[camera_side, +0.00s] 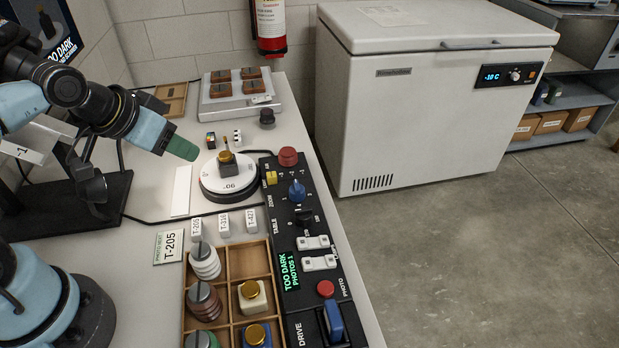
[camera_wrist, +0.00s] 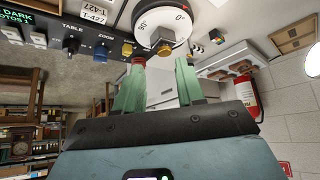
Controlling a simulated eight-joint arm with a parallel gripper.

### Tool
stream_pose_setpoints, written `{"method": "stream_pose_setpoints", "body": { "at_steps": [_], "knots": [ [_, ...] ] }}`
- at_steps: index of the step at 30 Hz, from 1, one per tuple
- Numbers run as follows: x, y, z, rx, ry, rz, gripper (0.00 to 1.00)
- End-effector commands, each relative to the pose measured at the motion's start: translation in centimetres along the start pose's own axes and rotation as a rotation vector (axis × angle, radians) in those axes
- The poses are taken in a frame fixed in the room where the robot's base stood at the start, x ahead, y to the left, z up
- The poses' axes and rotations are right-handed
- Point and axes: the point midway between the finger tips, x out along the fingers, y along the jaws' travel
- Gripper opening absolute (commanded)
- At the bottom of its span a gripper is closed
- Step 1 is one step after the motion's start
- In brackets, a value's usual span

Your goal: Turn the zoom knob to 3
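The blue zoom knob (camera_side: 297,191) sits on the dark control panel (camera_side: 277,222), beside the word ZOOM. Small marks surround it, but I cannot read its setting. In the wrist view the blue knob (camera_wrist: 102,51) is at the upper left, left of the fingers. My gripper (camera_side: 187,152) is in the air left of the panel, over the bench near the turntable, apart from the knob. In the wrist view its two green fingers (camera_wrist: 160,68) stand apart with nothing held between them.
A white turntable (camera_side: 213,190) bearing a small gold-topped piece stands between my gripper and the panel. The display (camera_side: 290,271) reads TOO DARK, PHOTOS 1.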

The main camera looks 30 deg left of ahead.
Motion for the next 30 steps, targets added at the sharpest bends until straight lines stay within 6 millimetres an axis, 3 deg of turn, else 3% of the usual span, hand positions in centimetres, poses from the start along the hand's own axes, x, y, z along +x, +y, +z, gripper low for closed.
{"method": "stream_pose_setpoints", "body": {
  "at_steps": [4, 11, 19, 30],
  "knots": [
    [-0.1, 0.6, -0.9, -0.031, -0.028, 0.011, 0.58],
    [0.1, 3.3, -4.5, -0.178, -0.170, 0.035, 0.58],
    [2.0, 7.7, -8.2, -0.365, -0.363, 0.006, 0.58],
    [5.7, 13.4, -10.2, -0.555, -0.561, -0.109, 0.58]
  ]
}}
